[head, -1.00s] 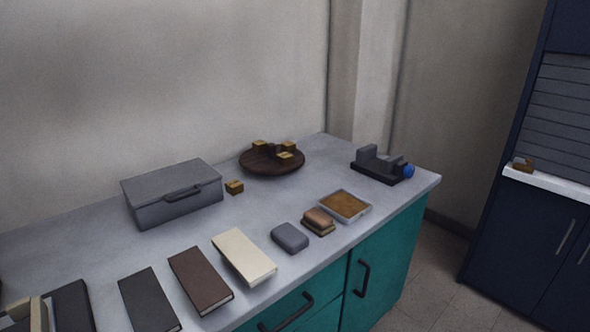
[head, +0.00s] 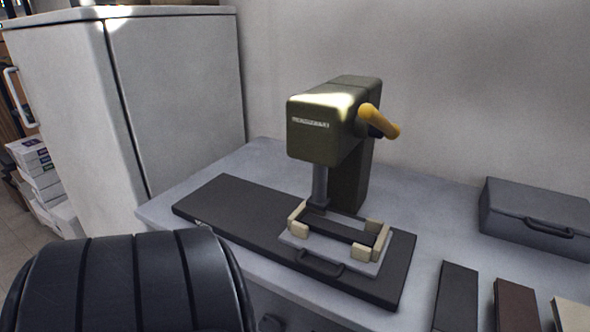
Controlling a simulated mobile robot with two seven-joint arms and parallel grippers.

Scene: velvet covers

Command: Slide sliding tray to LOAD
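The sliding tray (head: 303,254) is a light grey plate with cream corner blocks and a dark handle (head: 321,264) at its front. It sits on a long black base (head: 240,218), toward the base's right part. An olive-green press (head: 325,130) with a yellow lever (head: 380,121) stands behind it, and its dark ram (head: 319,187) comes down at the tray's back left edge. No LOAD marking is readable. Neither gripper shows. A large dark rounded part of mine fills the lower left and covers some of the counter.
A tall pale cabinet (head: 178,100) stands left of the counter (head: 405,202). A grey case (head: 537,215) is at the right, with a black book (head: 457,297) and a brown book (head: 515,304) in front. White boxes (head: 42,178) are stacked at far left.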

